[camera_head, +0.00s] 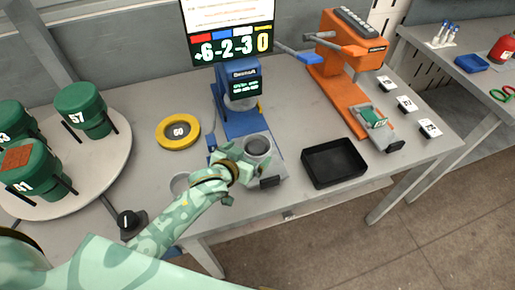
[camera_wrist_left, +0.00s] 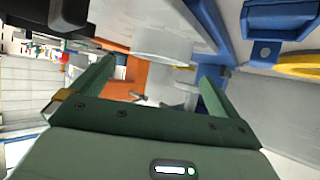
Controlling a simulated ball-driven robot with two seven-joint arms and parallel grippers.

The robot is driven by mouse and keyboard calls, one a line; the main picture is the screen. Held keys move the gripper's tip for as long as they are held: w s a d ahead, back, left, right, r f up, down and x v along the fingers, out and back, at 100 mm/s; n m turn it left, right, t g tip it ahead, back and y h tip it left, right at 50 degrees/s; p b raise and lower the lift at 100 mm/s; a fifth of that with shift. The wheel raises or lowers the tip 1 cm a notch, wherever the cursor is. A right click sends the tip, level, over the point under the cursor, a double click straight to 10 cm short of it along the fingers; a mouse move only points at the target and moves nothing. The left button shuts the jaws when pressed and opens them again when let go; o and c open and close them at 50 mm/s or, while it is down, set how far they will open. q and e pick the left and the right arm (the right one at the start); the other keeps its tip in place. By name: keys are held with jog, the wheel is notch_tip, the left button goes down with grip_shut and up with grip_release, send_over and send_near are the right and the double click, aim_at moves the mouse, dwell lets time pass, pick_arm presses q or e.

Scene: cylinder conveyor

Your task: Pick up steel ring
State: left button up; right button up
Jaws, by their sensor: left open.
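A grey steel ring (camera_head: 258,146) with a dark inside sits on the base of the blue press (camera_head: 240,118). My left gripper (camera_head: 240,172) is open and just left of and in front of the ring, apart from it as far as I can tell. In the left wrist view a pale cylindrical piece (camera_wrist_left: 162,44), which looks like the ring, shows beyond and between the two spread green fingers (camera_wrist_left: 152,92). Nothing is held between them. Another pale round outline (camera_head: 180,184) lies on the table, partly hidden by my left arm. My right gripper is not in view.
A black tray (camera_head: 334,163) stands right of the press, near the front edge. An orange press (camera_head: 340,85) is behind it. A yellow ring marked 60 (camera_head: 178,132) lies left of the blue press. Green weights (camera_head: 84,110) stand on a round turntable at the left.

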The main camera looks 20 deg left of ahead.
aim_at(258, 144)
pick_arm(q)
jog(key=shift+w+f, duration=0.1)
jog(key=shift+w, duration=0.15)
jog(key=shift+w+d+f, duration=0.1)
jog(key=shift+w+f, duration=0.1)
jog(key=shift+w, duration=0.05)
jog(key=b+x, duration=0.2)
jog(key=x, duration=0.2)
jog(key=shift+w+f, duration=0.1)
jog(key=shift+w, duration=0.15)
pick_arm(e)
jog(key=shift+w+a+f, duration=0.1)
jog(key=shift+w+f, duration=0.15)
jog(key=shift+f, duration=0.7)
pick_arm(q)
jog(key=c, duration=1)
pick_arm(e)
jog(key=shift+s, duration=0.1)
